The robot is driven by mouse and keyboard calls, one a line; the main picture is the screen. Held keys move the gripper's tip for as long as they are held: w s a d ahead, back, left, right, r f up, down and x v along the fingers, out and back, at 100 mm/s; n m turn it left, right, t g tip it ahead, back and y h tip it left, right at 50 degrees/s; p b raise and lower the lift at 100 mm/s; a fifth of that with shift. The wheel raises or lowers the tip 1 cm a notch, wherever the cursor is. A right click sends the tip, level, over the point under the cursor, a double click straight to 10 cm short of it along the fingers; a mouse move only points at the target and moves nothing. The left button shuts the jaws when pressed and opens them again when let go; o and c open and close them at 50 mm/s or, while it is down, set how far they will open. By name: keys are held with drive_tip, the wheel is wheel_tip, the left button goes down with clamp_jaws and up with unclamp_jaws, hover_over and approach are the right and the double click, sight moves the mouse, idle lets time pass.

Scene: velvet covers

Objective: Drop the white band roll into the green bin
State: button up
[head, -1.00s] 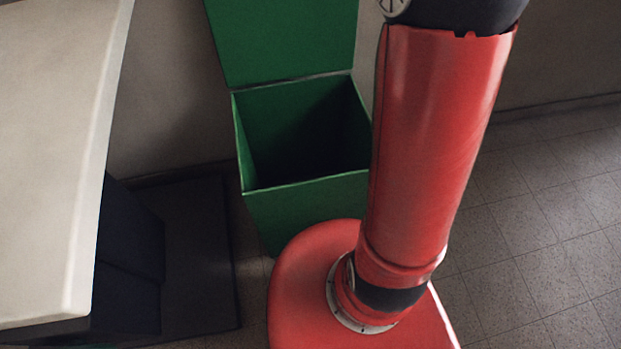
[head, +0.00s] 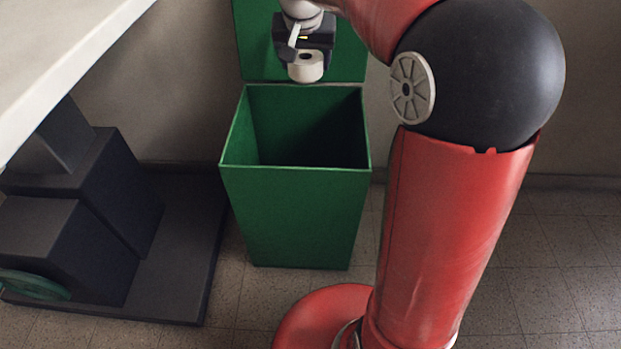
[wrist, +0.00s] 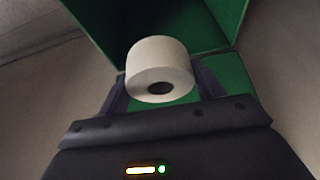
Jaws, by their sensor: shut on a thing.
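The white band roll (head: 306,68) is held between the fingers of my gripper (head: 305,58), near the top of the head view. In the wrist view the roll (wrist: 158,66) sits between the two dark fingertips, its dark core hole showing. The green bin (head: 295,210) stands on the floor with its lid (head: 350,55) raised at the back. In the head view, my gripper and the roll appear above the bin's opening, in front of the raised lid. The bin's bottom is hidden in shadow. Green bin walls also show behind the roll in the wrist view (wrist: 200,30).
A pale table top (head: 60,60) is at the upper left. A dark block-like stand on a flat base (head: 180,250) is on the floor left of the bin. A wall is behind the bin. Tiled floor (head: 545,260) is open at the right.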

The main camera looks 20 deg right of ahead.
sight(305, 80)
drive_tip(key=shift+s+a+f+b, duration=0.1)
drive_tip(key=shift+s+f+b, duration=0.15)
drive_tip(key=shift+f, duration=0.4)
drive_tip(key=shift+s+a+f+b, duration=0.1)
drive_tip(key=shift+s+f, duration=0.25)
drive_tip(key=shift+f, duration=0.25)
wheel_tip(305, 80, down, 6)
drive_tip(key=b, duration=0.4)
drive_tip(key=shift+r+b, duration=0.25)
drive_tip(key=shift+b, duration=0.05)
drive_tip(key=o, duration=1.1)
drive_tip(key=shift+r, duration=0.1)
drive_tip(key=p+v, duration=0.1)
drive_tip(key=v, duration=0.6)
drive_tip(key=shift+s+r+p, duration=0.1)
drive_tip(key=shift+r+p, duration=0.25)
drive_tip(key=shift+p, duration=0.05)
drive_tip(key=shift+s, duration=0.1)
